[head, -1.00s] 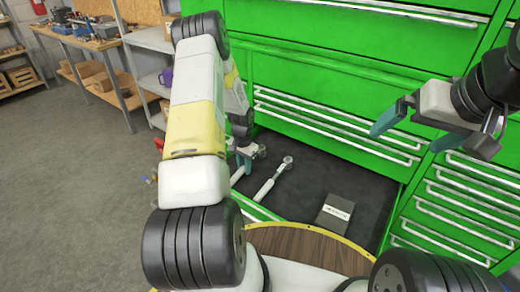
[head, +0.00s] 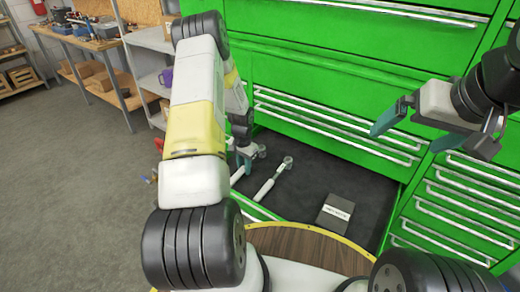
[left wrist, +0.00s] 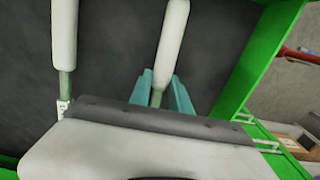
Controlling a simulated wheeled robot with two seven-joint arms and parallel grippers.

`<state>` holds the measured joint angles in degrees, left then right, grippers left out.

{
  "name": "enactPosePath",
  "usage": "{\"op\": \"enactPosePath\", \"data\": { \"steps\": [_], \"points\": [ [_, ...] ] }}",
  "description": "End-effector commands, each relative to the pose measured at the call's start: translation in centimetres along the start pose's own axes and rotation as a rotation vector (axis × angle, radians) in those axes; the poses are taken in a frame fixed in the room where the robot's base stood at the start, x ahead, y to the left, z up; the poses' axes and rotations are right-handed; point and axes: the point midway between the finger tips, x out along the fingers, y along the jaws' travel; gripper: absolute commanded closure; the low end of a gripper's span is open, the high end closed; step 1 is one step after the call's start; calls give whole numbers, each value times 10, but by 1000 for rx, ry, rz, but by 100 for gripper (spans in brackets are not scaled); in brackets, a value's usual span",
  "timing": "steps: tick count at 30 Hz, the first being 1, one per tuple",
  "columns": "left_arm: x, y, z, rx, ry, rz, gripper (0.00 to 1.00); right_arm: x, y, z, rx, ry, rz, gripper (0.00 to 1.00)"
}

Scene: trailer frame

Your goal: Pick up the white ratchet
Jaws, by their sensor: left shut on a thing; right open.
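Two white-handled ratchet-like tools lie in the open dark-lined drawer. One (head: 264,188) lies free, with its round metal head toward the back; it also shows in the left wrist view (left wrist: 63,35). The other white tool (left wrist: 172,40) is between the teal fingers of my left gripper (left wrist: 160,88), which is shut on its thin shaft near the handle. In the head view my left gripper (head: 244,161) is low in the drawer's left part, and my own arm partly hides the held tool. My right gripper (head: 395,112) is open and empty, high at the right.
A dark box with a label (head: 336,212) lies in the drawer, right of the tools. Green cabinet drawers (head: 310,70) rise behind and to the right. Shelves and a workbench (head: 95,45) stand at the far left. The drawer floor between tools and box is clear.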

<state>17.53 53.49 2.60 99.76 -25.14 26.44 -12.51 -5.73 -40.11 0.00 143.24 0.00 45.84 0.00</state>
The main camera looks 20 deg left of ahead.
Motion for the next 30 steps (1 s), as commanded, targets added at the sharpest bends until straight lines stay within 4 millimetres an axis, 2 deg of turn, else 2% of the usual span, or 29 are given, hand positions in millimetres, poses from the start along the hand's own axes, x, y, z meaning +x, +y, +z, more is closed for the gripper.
{"op": "enactPosePath", "data": {
  "steps": [12, 16, 27, 30],
  "points": [
    [-1, 0, -1, 0, 2, -1, 100, 0, 0, 0, 0, 0, 0, 0],
    [-9, -1, -1, 0, 4, -2, 100, 0, 0, 0, 0, 0, 0, 0],
    [-78, -1, -1, 0, 4, -2, 100, 0, 0, 0, 0, 0, 0, 0],
    [-91, -1, -1, 0, 3, -2, 100, 0, 0, 0, 0, 0, 0, 0]
  ]
}}
